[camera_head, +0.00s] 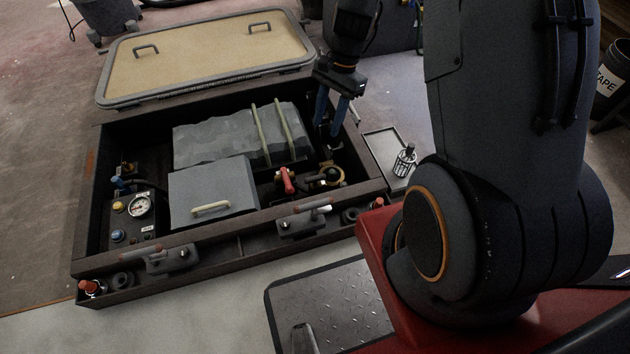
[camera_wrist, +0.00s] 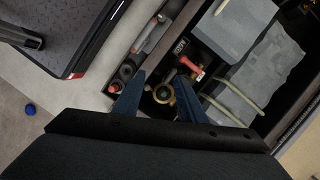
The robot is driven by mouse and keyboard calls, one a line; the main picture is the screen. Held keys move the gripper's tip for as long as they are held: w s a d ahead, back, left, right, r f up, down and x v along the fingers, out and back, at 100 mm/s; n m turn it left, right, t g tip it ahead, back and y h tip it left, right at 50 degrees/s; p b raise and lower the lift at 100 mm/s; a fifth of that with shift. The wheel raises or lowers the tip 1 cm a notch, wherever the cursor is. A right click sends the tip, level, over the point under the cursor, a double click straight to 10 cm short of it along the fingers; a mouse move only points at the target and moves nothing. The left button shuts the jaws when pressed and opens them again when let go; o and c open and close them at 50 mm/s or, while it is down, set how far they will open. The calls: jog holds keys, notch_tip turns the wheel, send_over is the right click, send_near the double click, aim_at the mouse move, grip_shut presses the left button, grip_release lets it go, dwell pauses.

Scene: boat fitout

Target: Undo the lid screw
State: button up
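I cannot tell for certain which part is the lid screw. A round brass-rimmed fitting (camera_head: 331,175) sits in the right end of the open dark box (camera_head: 240,246). It also shows between my fingers in the wrist view (camera_wrist: 163,93). My gripper (camera_head: 328,127) points down over that end of the box, its two blue fingers apart. In the wrist view my gripper (camera_wrist: 160,78) is open with nothing held. Orange-topped knobs stand at the box's front left corner (camera_head: 91,287) and front right corner (camera_head: 376,203).
A red-handled valve (camera_head: 286,180) is beside the fitting. A grey hatch (camera_head: 212,192), a grey block with straps (camera_head: 225,140) and a gauge panel (camera_head: 138,206) fill the box. The tan lid panel (camera_head: 200,58) lies behind. A tray (camera_head: 378,148) holds a striped dark knob (camera_head: 404,160).

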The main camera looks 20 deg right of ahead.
aim_at(317, 176)
jog(key=w+f+m+b, duration=0.1)
jog(key=f+b, duration=0.3)
jog(key=f, duration=0.6)
jog(key=w+a+f+m+y+b, duration=0.1)
jog(key=f+b, duration=0.4)
jog(key=f, duration=0.6)
jog(key=w+f+m+b, duration=0.2)
jog(key=f+m+b, duration=0.2)
jog(key=f, duration=0.7)
jog(key=shift+w+a+f+y+b, duration=0.1)
jog(key=shift+w+a+y+b, duration=0.1)
jog(key=shift+w+y+b, duration=0.2)
grip_shut()
